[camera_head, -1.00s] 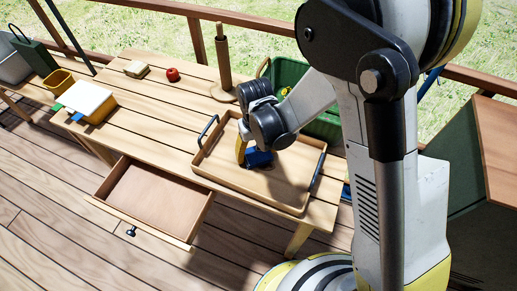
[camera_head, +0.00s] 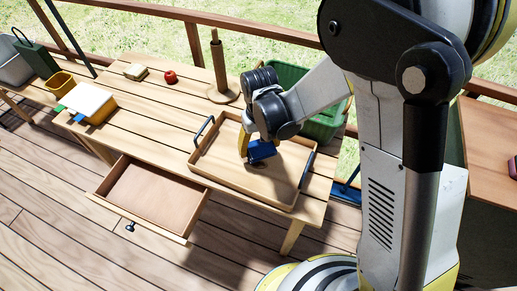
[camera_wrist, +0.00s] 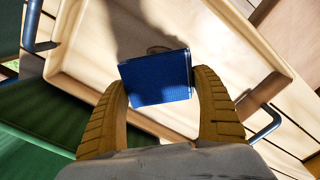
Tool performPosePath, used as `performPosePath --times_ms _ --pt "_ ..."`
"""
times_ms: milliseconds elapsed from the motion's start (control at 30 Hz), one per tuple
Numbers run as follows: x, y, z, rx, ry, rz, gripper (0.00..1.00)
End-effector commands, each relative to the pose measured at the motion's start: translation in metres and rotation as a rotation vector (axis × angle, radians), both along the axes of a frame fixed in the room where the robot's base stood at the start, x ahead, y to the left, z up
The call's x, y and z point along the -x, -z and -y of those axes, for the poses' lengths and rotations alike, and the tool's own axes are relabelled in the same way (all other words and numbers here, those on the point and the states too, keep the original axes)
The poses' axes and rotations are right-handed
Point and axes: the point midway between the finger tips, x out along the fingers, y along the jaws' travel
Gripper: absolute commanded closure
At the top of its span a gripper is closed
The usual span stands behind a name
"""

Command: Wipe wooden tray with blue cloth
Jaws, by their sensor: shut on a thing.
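The wooden tray (camera_head: 222,178) lies on the slatted table, with a dark handle at each end. The blue cloth (camera_head: 262,151) is a small block-like piece over the tray's floor. My gripper (camera_head: 254,150) is shut on it inside the tray's rim. In the wrist view the blue cloth (camera_wrist: 158,82) sits between the two yellow fingers of my gripper (camera_wrist: 160,98), with the tray (camera_wrist: 235,40) behind it. I cannot tell whether the cloth touches the tray floor.
An open drawer (camera_head: 150,192) juts from the table's front. A paper-towel post (camera_head: 219,70), a red apple (camera_head: 170,77) and a yellow box with a white lid (camera_head: 92,103) stand to the left. A green crate (camera_head: 325,122) stands behind the tray.

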Motion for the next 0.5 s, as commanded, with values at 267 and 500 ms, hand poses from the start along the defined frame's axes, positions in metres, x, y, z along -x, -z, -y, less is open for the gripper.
performPosePath --times_ms 267,500 --pt "-0.005 -0.026 0.002 0.0 0.002 0.0 0.5" --pt "-0.006 -0.028 0.002 0.0 0.002 0.0 0.5"
